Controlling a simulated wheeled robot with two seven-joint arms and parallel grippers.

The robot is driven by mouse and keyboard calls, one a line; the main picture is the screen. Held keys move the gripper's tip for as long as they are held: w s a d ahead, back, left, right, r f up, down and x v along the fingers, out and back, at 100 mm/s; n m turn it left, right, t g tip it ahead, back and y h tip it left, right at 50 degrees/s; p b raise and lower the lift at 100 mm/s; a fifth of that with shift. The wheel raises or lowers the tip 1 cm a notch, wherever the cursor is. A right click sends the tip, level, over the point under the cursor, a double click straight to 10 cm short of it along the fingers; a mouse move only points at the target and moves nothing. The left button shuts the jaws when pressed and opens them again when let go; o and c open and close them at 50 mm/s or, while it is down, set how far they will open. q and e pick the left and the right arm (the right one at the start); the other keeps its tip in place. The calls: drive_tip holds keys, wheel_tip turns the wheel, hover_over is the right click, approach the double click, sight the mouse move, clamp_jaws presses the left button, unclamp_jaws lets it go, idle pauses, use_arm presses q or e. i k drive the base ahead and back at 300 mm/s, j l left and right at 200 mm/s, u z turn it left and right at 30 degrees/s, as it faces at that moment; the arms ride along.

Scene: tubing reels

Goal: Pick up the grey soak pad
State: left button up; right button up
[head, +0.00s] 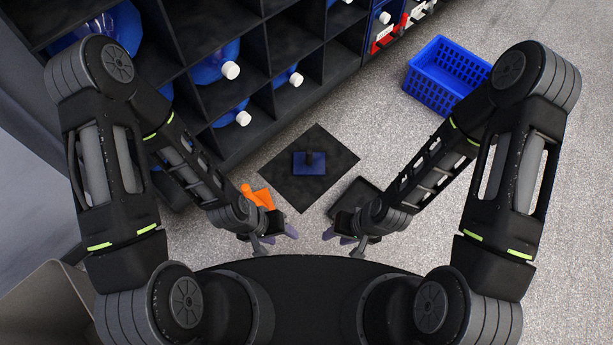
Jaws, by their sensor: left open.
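A dark grey square mat (330,148) lies flat on the floor in the middle of the head view and is the likeliest soak pad. A blue block (299,167) with a dark upright post stands on it. My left gripper (277,242) is open and empty, below and left of the mat. My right gripper (343,243) is open and empty, below and right of it. Neither touches the mat. A smaller dark flat item (358,192) lies beside the mat, partly hidden by my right wrist; I cannot tell what it is.
A black shelf (305,65) with blue, white-capped bottles (217,67) stands along the upper left. An orange object (260,196) is just behind my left wrist. A blue basket (447,75) sits on the floor at upper right. A grey bin (50,310) is at lower left. Speckled floor at far right is clear.

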sight(308, 163)
drive_tip(key=i+j, duration=0.55)
drive_tip(key=i, duration=0.15)
drive_tip(key=z, duration=1.7)
